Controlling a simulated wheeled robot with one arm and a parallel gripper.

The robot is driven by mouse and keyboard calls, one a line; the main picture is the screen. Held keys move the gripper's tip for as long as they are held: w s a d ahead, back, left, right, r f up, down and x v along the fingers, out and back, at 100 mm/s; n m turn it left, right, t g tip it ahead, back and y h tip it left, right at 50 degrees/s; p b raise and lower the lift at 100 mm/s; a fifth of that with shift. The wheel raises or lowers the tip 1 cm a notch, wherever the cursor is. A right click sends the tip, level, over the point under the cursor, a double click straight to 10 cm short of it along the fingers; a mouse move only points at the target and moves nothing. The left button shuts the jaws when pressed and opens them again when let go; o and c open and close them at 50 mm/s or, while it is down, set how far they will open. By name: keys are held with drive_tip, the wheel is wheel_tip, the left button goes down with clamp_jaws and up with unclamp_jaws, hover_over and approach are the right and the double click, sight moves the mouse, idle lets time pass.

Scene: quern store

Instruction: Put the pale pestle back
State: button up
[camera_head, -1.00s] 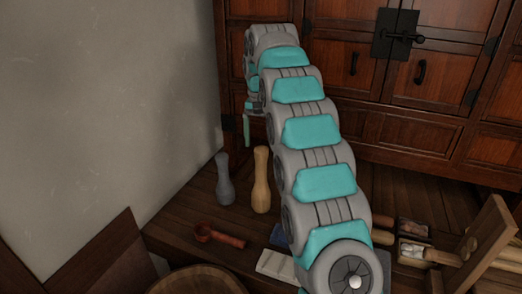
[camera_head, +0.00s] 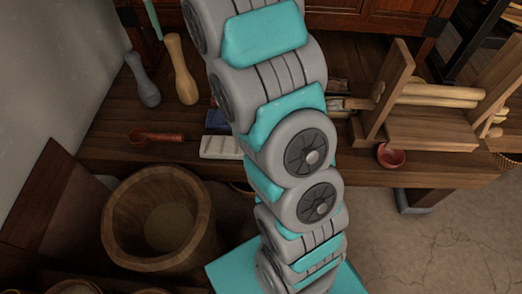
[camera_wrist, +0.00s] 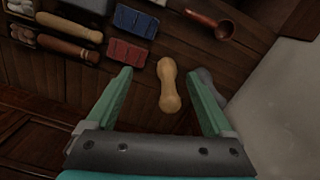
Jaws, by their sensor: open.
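The pale pestle (camera_head: 181,70) is light wood with a narrowed waist. It stands upright on the dark wooden bench, right of a grey pestle (camera_head: 142,79). In the wrist view the pale pestle (camera_wrist: 169,86) appears between the two green fingers of my gripper (camera_wrist: 162,75), with clear gaps on both sides. My gripper is open and empty. The grey pestle (camera_wrist: 208,78) is partly hidden behind the right-hand finger there. In the head view only a green finger shows, above the pestles at the top edge; my arm hides the rest.
A red-brown ladle (camera_head: 158,136) and a pale block (camera_head: 220,148) lie near the bench's front. A wooden tub (camera_head: 118,220) stands below. A wooden stand with rollers (camera_head: 436,90) and a small red bowl (camera_head: 391,157) are at right. The wrist view shows blue and red blocks (camera_wrist: 128,52).

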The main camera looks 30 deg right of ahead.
drive_tip(key=s+f+n, duration=0.1)
drive_tip(key=s+f, duration=0.3)
drive_tip(key=s, duration=0.9)
drive_tip(key=s+f+n+g, duration=0.1)
drive_tip(key=s+f, duration=0.3)
drive_tip(key=s, duration=0.9)
drive_tip(key=s+f+n, duration=0.1)
drive_tip(key=s+f, duration=0.3)
drive_tip(key=s, duration=0.9)
drive_tip(key=shift+f, duration=0.1)
